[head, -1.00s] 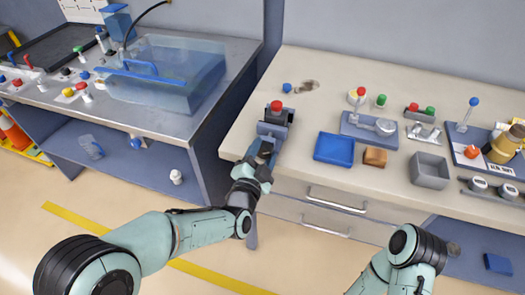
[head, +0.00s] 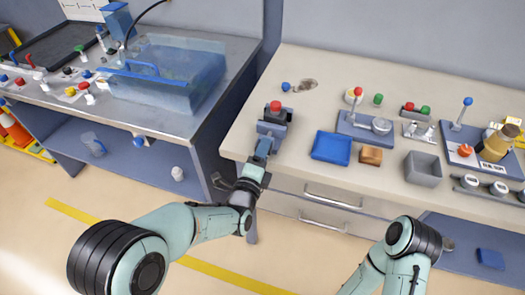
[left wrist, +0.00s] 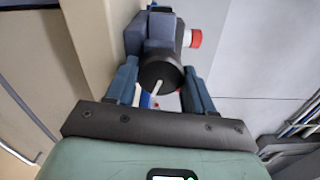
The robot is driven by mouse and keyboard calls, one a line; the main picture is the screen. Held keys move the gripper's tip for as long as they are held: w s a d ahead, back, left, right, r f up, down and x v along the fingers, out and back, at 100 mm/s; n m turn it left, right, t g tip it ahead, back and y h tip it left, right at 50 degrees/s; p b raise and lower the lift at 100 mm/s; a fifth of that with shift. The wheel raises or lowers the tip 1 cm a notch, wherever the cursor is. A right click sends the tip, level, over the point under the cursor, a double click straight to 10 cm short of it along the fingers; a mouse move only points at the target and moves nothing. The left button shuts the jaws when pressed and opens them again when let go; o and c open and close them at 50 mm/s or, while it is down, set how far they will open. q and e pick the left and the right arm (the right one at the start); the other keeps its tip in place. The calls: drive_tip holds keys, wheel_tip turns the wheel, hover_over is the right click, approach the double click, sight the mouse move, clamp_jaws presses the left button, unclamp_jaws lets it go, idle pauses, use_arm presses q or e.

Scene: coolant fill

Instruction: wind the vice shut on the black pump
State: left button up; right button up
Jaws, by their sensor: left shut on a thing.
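The vice (head: 271,131) is a blue-grey block at the front left edge of the right bench. The black pump (head: 283,117) stands in it with its red cap (head: 275,105) upward. In the left wrist view the red cap (left wrist: 196,38) shows right of the vice body (left wrist: 158,30). My left gripper (head: 264,147) is at the vice's near side. Its fingers lie on both sides of the vice's round black handle (left wrist: 158,72), with a pale bar at its centre, and are shut on it. The jaw gap is hidden. My right gripper is out of view.
A blue tray (head: 332,147), a brown block (head: 371,156) and a grey bin (head: 423,169) are to the right of the vice. A small blue knob (head: 286,87) lies behind it. Bench drawers with handles (head: 335,199) are below. A transparent blue tub (head: 165,75) stands on the left bench.

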use_arm(q)
drive_tip(key=shift+m, duration=0.9)
drive_tip(key=o, duration=1)
drive_tip(key=shift+s+f, duration=0.1)
drive_tip(key=shift+f, duration=0.2)
